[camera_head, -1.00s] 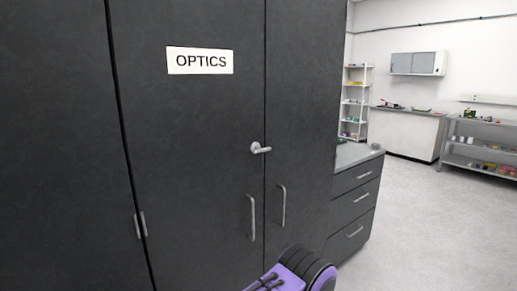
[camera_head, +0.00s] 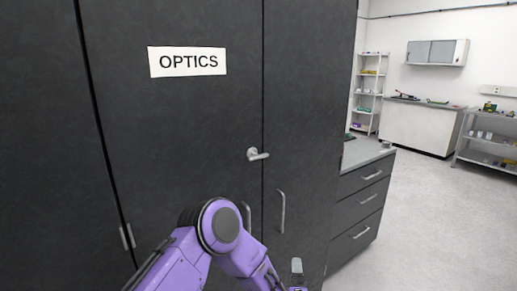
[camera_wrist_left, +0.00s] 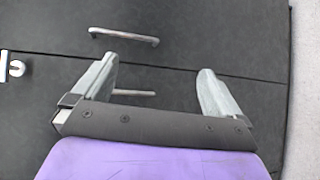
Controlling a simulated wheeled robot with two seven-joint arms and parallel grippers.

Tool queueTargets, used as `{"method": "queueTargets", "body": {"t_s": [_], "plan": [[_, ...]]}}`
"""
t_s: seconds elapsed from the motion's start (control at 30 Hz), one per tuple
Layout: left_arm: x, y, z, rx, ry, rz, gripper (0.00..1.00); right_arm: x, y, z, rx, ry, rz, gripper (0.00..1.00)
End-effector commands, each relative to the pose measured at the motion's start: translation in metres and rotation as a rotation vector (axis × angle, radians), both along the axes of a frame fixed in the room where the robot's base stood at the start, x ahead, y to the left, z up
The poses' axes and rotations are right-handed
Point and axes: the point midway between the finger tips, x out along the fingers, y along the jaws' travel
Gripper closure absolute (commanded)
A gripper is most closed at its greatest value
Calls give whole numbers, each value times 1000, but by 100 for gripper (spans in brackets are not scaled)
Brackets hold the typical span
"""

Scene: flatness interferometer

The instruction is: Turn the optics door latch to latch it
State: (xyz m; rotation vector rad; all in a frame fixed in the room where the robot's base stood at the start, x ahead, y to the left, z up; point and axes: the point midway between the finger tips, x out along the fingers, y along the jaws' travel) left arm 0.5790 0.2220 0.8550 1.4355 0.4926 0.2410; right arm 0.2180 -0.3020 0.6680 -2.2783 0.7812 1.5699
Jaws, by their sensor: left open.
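The optics door latch (camera_head: 256,154) is a silver lever on a round base, on the dark left door by the seam. Its lever lies about level and points right, its end just across the seam. It also shows at the left edge of the left wrist view (camera_wrist_left: 13,68), partly cut off. The left door (camera_head: 170,135) bears a white OPTICS sign (camera_head: 187,62). My left gripper (camera_head: 297,274) is below and right of the latch, largely out of frame. In the wrist view (camera_wrist_left: 158,75) its fingers are wide apart and empty, apart from the latch.
Two bar handles stand below the latch, one on the left door (camera_head: 247,215) and one on the right door (camera_head: 282,211). A drawer unit (camera_head: 358,207) stands right of the cabinet. The floor (camera_head: 440,215) farther right is clear.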

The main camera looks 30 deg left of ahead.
Motion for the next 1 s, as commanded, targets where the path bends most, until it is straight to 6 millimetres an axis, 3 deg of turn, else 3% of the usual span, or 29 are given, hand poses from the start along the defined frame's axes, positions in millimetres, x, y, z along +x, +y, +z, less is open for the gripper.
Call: {"method": "queueTargets", "body": {"t_s": [0.03,0.1,0.2,0.3,0.43,0.8,1.0], "plan": [[33,10,74,-162,-229,137,0,0,0,16,0,0,0,100],[59,29,156,-394,-532,309,0,0,0,25,0,0,0,100],[70,60,244,-672,-893,509,0,0,0,34,-1,-1,0,100],[68,82,294,-858,-1129,640,0,0,0,39,-1,-1,0,100],[66,98,314,-944,-1241,705,0,0,0,43,-1,-1,0,100],[94,168,315,-941,-1239,706,0,0,0,80,0,-1,0,100],[104,188,313,-941,-1238,701,0,0,0,87,0,-1,0,100]]}}
